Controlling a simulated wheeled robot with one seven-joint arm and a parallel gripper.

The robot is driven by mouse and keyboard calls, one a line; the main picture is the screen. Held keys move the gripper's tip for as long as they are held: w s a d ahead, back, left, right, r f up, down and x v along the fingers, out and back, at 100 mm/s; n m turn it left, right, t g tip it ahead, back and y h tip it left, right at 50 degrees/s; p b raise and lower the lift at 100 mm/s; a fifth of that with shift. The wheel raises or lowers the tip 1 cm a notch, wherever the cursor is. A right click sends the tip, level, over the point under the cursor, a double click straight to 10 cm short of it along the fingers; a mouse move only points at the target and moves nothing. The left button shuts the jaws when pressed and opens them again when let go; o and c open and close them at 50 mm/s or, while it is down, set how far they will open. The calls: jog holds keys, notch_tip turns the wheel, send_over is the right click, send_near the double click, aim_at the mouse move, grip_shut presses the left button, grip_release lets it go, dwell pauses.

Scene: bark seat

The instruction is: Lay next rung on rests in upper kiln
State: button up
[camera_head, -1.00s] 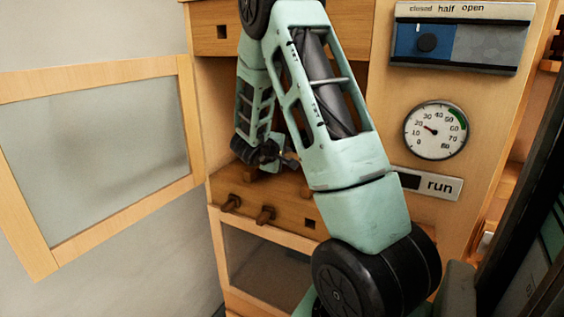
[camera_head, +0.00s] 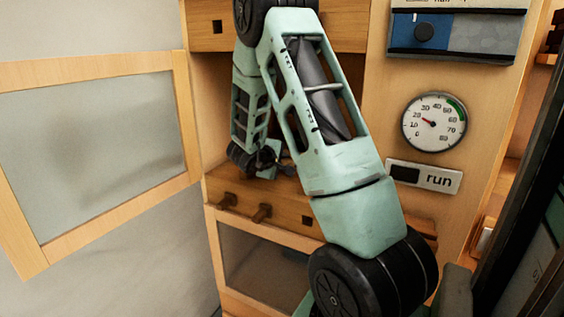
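The upper kiln (camera_head: 205,105) is the open wooden compartment behind my arm. Its framed, glazed door (camera_head: 110,140) stands swung open to the left. My gripper (camera_head: 276,163) is inside the opening, low down, just above the wooden ledge at its front. It is small, dark and partly hidden by my own arm links, so I cannot tell whether its fingers are open or hold anything. No rung is clearly visible.
A lower compartment with a glazed front (camera_head: 262,262) is below the ledge. A dark upright structure (camera_head: 525,190) fills the right edge.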

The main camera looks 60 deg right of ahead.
jog(key=o, duration=0.4)
jog(key=b+v, duration=0.1)
jog(key=v, duration=1.6)
jog(key=shift+a, duration=0.25)
